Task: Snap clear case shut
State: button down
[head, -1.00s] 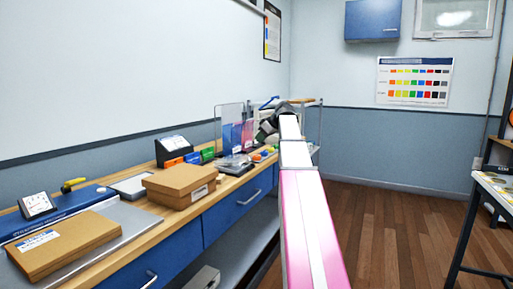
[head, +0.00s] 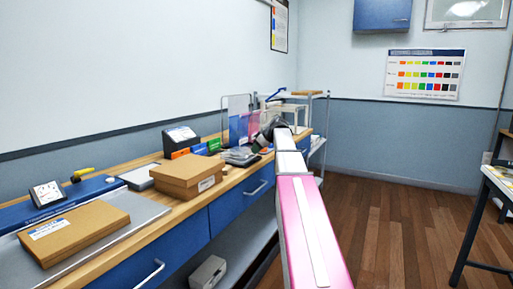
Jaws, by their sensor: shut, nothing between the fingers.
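A clear case (head: 240,156) appears to lie on the far part of the wooden workbench, small in the head view. It looks grey and see-through, and I cannot tell whether its lid is open or shut. My gripper (head: 262,140) is at the far end of my pink and white arm, dark and small, just right of the case and over the bench's front edge. Its fingers look shut and empty. I cannot tell whether they touch the case.
Cardboard boxes (head: 187,177) sit on the bench nearer to me. A flat carton (head: 73,232) lies on the grey scale plate at the left. Upright clear panels (head: 238,118) stand behind the case. A wheeled rack (head: 318,140) stands beyond.

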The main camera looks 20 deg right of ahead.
jog(key=shift+s+d+f, duration=0.15)
jog(key=shift+f, duration=1.05)
jog(key=shift+r, duration=0.1)
